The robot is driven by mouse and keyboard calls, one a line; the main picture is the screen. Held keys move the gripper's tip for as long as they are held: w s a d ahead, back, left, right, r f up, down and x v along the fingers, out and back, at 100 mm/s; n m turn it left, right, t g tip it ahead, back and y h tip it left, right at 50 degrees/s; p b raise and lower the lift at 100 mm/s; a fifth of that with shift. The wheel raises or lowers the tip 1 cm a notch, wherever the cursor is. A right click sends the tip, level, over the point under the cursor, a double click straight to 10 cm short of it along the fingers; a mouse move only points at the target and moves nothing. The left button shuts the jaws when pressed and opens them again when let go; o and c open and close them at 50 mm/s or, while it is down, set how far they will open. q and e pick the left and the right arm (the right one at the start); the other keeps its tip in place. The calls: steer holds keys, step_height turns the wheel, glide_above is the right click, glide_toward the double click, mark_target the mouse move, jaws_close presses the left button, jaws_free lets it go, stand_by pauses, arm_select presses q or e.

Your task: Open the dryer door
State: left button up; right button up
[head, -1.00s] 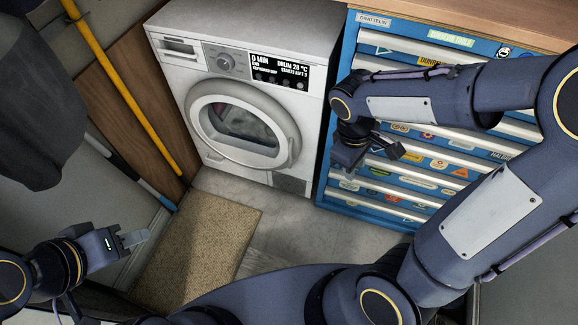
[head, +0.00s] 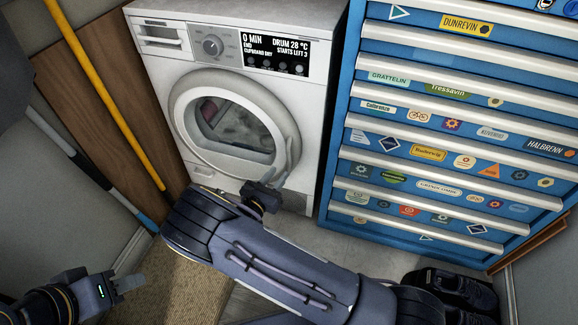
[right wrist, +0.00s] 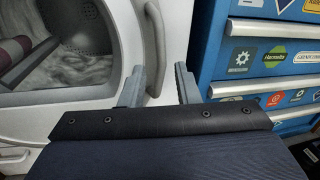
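The white dryer (head: 310,90) stands against the back wall. Its round door (head: 185,125) looks shut, with laundry behind the glass. The door handle (head: 292,150) is a curved grip on the door's right rim; it also shows in the right wrist view (right wrist: 153,45). My right gripper (head: 277,177) is at the lower right of the door, near the handle's lower end. In the right wrist view its two fingers (right wrist: 160,84) are apart, with the handle's lower end showing between them; contact cannot be told. My left gripper (head: 130,283) is low at the left, away from the dryer.
A blue tool chest (head: 345,120) with stickered drawers stands right of the dryer. Dark shoes (head: 455,288) lie on the floor before it. A yellow pole (head: 105,95) leans at the left. A beige mat (head: 195,290) lies in front.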

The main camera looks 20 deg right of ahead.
mark_target(289, 162)
steer(key=b+x, duration=0.1)
steer(key=x, duration=0.6)
steer(key=shift+w+d+b, duration=0.15)
steer(key=shift+d+b, duration=0.1)
steer(key=shift+b, duration=0.15)
jaws_close()
